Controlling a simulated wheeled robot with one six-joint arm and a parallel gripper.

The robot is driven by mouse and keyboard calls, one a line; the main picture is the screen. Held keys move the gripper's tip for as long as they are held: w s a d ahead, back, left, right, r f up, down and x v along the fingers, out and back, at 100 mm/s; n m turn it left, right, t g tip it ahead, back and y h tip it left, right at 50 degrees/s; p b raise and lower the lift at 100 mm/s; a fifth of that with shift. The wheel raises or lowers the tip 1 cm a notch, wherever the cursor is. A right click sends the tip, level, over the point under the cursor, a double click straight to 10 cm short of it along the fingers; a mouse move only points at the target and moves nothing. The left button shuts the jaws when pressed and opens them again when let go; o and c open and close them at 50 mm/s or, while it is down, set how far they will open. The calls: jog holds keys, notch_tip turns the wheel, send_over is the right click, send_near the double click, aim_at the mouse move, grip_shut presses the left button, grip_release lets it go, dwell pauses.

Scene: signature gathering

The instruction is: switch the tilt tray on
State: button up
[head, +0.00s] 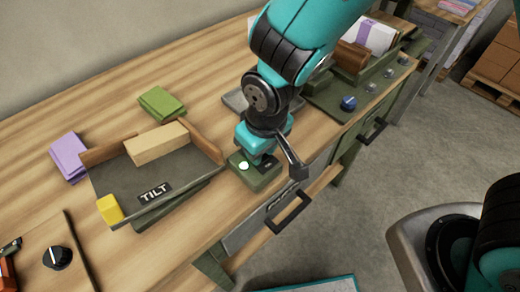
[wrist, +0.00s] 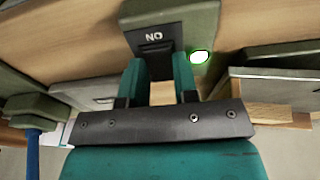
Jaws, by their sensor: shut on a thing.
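The tilt tray (head: 185,173) is a dark tray with wooden sides and a TILT label, on the bench at left. It slopes toward the front and holds a wooden block (head: 157,143) and a yellow block (head: 110,209). To its right is a small green switch box (head: 258,182) with a glowing light (head: 243,165). In the wrist view the light (wrist: 200,57) glows beside a dark switch (wrist: 154,48) marked ON, seen upside down. My gripper (wrist: 160,72) is shut on the switch; its fingertips partly hide it. In the head view my wrist covers part of the box.
Green (head: 161,102) and purple (head: 69,157) stacks lie around the tray. A black knob (head: 57,257) is at the lower left, and a blue knob (head: 348,103) is on a green unit at right. A drawer handle (head: 289,212) projects from the bench front.

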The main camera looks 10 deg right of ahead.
jog(key=o, duration=0.9)
jog(key=r, duration=0.5)
jog(key=s+d+r, duration=0.1)
jog(key=r, duration=0.5)
jog(key=s+r, duration=0.1)
jog(key=r, duration=0.5)
jog(key=shift+d+r, duration=0.15)
jog(key=shift+d, duration=0.05)
jog(key=s+d+y, duration=0.1)
jog(key=s+d, duration=0.1)
jog(key=s+d+r+g+y, duration=0.1)
jog(key=s+d, duration=0.2)
jog(key=s+d+y, duration=0.1)
jog(key=s+d, duration=0.2)
jog(key=shift+s+d+r, duration=0.15)
jog(key=shift+d, duration=0.1)
